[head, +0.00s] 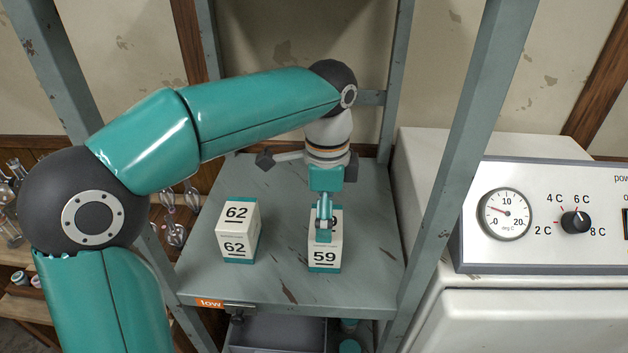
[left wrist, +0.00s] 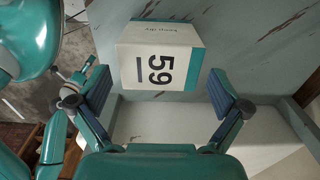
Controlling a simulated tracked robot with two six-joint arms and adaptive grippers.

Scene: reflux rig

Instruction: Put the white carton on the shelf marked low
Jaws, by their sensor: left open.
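The white carton (head: 326,256) has a teal base band and the number 59, and stands upright on the grey-green shelf (head: 285,279) with the orange "low" tag (head: 209,302). My left gripper (head: 323,226) reaches down over this carton from above and hides part of it. In the left wrist view the carton (left wrist: 160,62) lies between the two spread fingertips, with a gap on each side. The left gripper (left wrist: 160,88) is open and holds nothing.
A similar white carton marked 62 (head: 237,229) stands on the same shelf, to the left. Grey posts (head: 462,150) frame the shelf. A white appliance with a dial (head: 506,214) stands at the right. Glassware (head: 173,215) hangs at the left.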

